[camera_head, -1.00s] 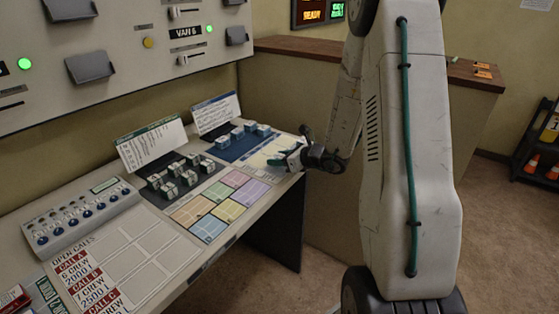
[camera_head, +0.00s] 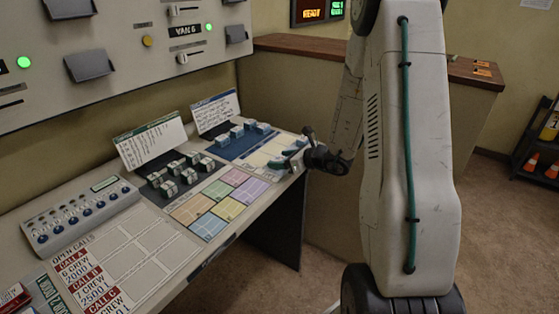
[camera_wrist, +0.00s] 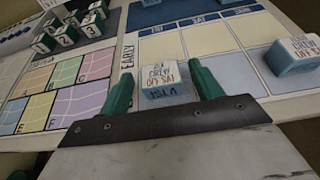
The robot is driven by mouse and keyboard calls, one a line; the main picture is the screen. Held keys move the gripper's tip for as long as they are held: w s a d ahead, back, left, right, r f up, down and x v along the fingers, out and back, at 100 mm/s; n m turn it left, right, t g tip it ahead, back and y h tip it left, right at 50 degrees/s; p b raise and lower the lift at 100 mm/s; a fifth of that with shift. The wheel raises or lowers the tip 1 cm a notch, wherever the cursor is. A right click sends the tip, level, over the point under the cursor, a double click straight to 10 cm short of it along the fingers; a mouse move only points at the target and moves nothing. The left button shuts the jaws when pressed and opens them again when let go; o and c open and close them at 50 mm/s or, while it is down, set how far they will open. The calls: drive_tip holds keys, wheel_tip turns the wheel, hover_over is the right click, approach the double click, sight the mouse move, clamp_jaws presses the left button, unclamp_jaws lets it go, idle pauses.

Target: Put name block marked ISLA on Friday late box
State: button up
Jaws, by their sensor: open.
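The white-topped blue name block marked ISLA (camera_wrist: 164,82) rests on the pale yellow day grid (camera_wrist: 212,42), at the near part of its leftmost visible column. My gripper (camera_wrist: 163,84) is open, its green fingers on either side of the block with narrow gaps. In the head view my gripper (camera_head: 298,150) is low at the right end of the desk. EARLY is printed left of the grid.
A second blue block (camera_wrist: 293,55) stands on the grid's right side. Several dark blocks (camera_wrist: 72,30) sit at the upper left beside coloured squares (camera_wrist: 78,102). Sloped note cards (camera_head: 152,143) stand behind. The desk's front edge is close to my gripper.

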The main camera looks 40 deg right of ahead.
drive_tip(key=v, duration=1)
drive_tip(key=s+a+r+n+g+y, duration=0.25)
drive_tip(key=a+r+n, duration=0.2)
drive_tip(key=a, duration=0.25)
drive_tip(key=s+a+r+n+g+y, duration=0.1)
drive_tip(key=s+a+r+n+g, duration=0.2)
drive_tip(key=a+n, duration=0.4)
drive_tip(key=s+a+r+n+g+y, duration=0.1)
drive_tip(key=s+a+r+n+g, duration=0.3)
drive_tip(key=a, duration=0.4)
drive_tip(key=s+r+n+g+h, duration=0.1)
drive_tip(key=s+r+n+h, duration=0.1)
drive_tip(key=s+n+h, duration=0.2)
drive_tip(key=s+r+n+g+h, duration=0.1)
drive_tip(key=s+n+h, duration=0.4)
drive_tip(key=s+n, duration=0.6)
drive_tip(key=shift+s+a+r+n, duration=0.35)
drive_tip(key=shift+r+n, duration=0.4)
drive_tip(key=shift+r, duration=0.15)
